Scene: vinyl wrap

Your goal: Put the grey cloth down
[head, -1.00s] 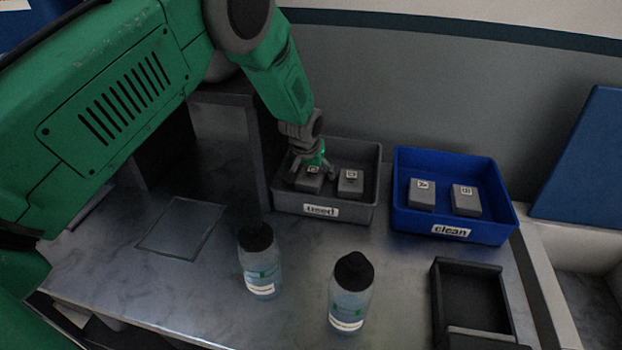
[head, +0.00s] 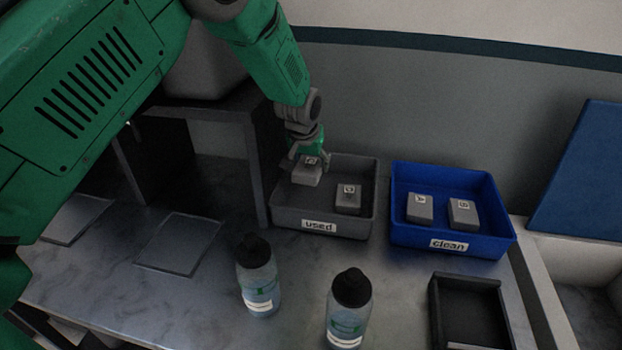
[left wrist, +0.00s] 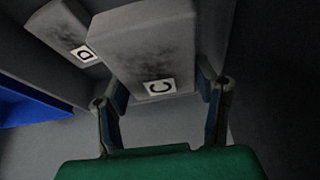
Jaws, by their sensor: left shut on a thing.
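The grey cloth, a block-like folded piece with a tag reading "C" (head: 305,178), is held by my left gripper (head: 309,158) over the left part of the grey "used" bin (head: 325,227). It looks raised a little above the bin floor. In the left wrist view, the fingers of the left gripper (left wrist: 162,97) are on both sides of the near end of the cloth (left wrist: 150,50), which has dark smudges. A second grey cloth tagged "D" (head: 348,201) lies in the same bin, to the right. My right gripper is out of view.
A blue "clean" bin (head: 445,243) with two grey cloths stands to the right. A dark open tray (head: 437,310) lies at front right.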

